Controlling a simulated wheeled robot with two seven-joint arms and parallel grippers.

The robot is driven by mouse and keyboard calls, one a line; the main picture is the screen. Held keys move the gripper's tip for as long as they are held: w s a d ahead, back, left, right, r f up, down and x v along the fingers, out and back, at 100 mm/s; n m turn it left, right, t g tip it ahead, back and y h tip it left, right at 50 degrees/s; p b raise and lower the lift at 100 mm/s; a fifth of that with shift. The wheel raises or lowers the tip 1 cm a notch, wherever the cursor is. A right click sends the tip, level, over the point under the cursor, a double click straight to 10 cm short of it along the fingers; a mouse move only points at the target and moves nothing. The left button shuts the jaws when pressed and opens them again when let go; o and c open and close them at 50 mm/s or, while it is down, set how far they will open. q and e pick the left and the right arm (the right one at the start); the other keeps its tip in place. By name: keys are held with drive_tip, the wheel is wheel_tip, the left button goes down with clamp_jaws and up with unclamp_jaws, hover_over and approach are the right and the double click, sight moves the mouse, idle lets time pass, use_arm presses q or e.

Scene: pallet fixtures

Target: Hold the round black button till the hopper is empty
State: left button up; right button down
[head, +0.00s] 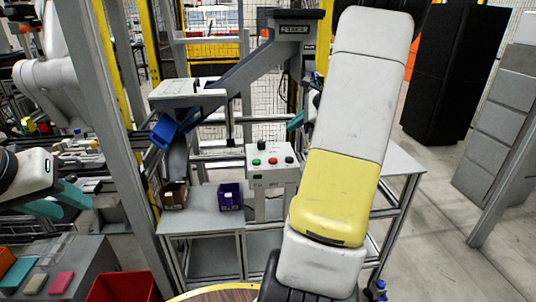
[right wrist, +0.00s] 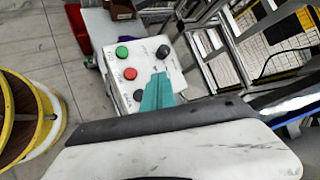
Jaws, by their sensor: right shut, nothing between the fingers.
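The grey control box (head: 270,168) shows a green button, a red button, a round black button (head: 288,159) and a separate black knob (head: 262,145). In the right wrist view the round black button (right wrist: 138,95) is at the end of the row, past red. My right gripper (right wrist: 160,78) is shut and empty, its teal fingertips over the box face just right of that button; contact cannot be told. In the head view it is mostly behind my arm (head: 296,121). My left gripper (head: 62,201) is far left, away from the box. The hopper (head: 292,27) stands above; its inside is hidden.
A chute slopes down left from the hopper. A tilted blue bin (head: 163,131) is below its left end. A brown box (head: 173,195) and a purple bin (head: 230,196) stand on the grey bench (head: 200,222). A red bin (head: 122,288) is at front left.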

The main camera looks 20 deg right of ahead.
sight(292, 159)
drive_tip(key=shift+f, duration=4.4)
drive_tip(key=shift+f, duration=0.4)
drive_tip(key=shift+f, duration=0.45)
idle(2.7)
